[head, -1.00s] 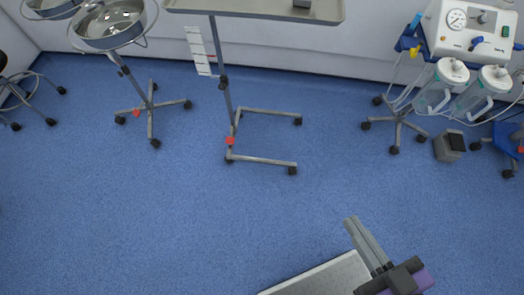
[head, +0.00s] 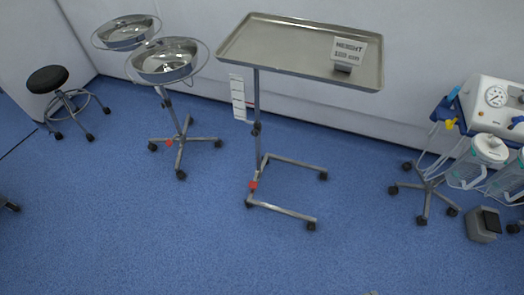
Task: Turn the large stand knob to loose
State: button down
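The large stand is a steel stand with a wide rectangular tray (head: 290,45) on a thin upright pole, in the middle of the head view. A small dark knob (head: 256,129) sits on the pole about halfway between tray and floor. Its loose or tight setting is too small to tell. A white scale strip (head: 238,97) hangs beside the pole, left of it. Only a tiny tip of my gripper (head: 373,293) shows at the bottom edge, far from the knob. Its fingers are hidden below the frame.
The stand's wheeled base has a red part (head: 253,184) low down. A small sign (head: 349,50) stands on the tray. A basin stand (head: 174,147) and stool (head: 60,98) are left; a suction cart (head: 428,185) and grey pedal (head: 483,224) are right. Blue floor (head: 170,240) in front is clear.

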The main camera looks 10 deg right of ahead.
aim_at(254, 133)
jog(key=i+j, duration=0.6)
jog(key=i+j+u, duration=0.15)
jog(key=i+j, duration=0.4)
jog(key=i, duration=0.2)
